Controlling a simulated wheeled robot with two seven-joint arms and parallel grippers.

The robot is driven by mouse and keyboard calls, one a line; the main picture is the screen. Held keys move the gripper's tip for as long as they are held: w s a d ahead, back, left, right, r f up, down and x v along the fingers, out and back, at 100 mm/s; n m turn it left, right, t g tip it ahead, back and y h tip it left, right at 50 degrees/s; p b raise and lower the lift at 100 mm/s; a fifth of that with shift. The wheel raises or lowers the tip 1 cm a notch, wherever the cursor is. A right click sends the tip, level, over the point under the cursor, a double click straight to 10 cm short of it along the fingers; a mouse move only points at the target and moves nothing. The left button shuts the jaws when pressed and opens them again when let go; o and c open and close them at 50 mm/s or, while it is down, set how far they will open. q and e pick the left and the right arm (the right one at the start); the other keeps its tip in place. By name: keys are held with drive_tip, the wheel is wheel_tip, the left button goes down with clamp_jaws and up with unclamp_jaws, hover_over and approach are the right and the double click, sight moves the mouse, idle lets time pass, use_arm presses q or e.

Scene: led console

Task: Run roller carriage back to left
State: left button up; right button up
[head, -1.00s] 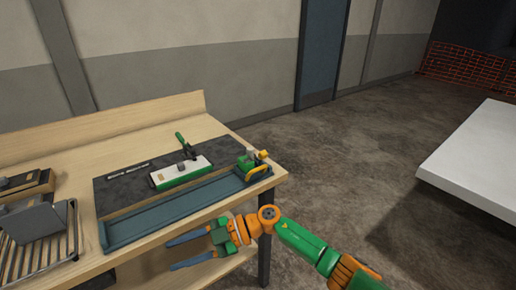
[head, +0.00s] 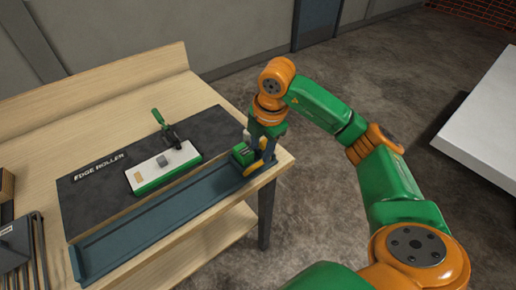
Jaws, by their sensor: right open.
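The roller carriage (head: 241,155), a green block with yellow and dark parts, sits at the right end of the long blue rail (head: 150,222) at the table's front edge. My right gripper (head: 259,152) points down over the carriage, at its right part. It is open, with its fingers at the yellow part. The arm and carriage overlap here, so I cannot tell whether the fingers touch it. My left gripper does not show.
A dark mat (head: 95,190) marked EDGE ROLLER lies behind the rail. On it stands a white and green block (head: 164,170) with a green-handled clamp (head: 162,122). A dark rack (head: 22,245) stands at the left. A white slab (head: 485,120) is at the right.

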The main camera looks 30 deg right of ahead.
sight(258, 163)
drive_tip(key=f, duration=0.2)
drive_tip(key=f+p, duration=0.1)
drive_tip(key=shift+s+a+f, duration=0.25)
drive_tip(key=shift+a, duration=0.15)
drive_tip(key=shift+w+d+f, duration=0.15)
drive_tip(key=shift+w+f, duration=0.2)
drive_tip(key=shift+f, duration=0.15)
drive_tip(key=shift+r, duration=0.1)
clamp_jaws()
idle(0.5)
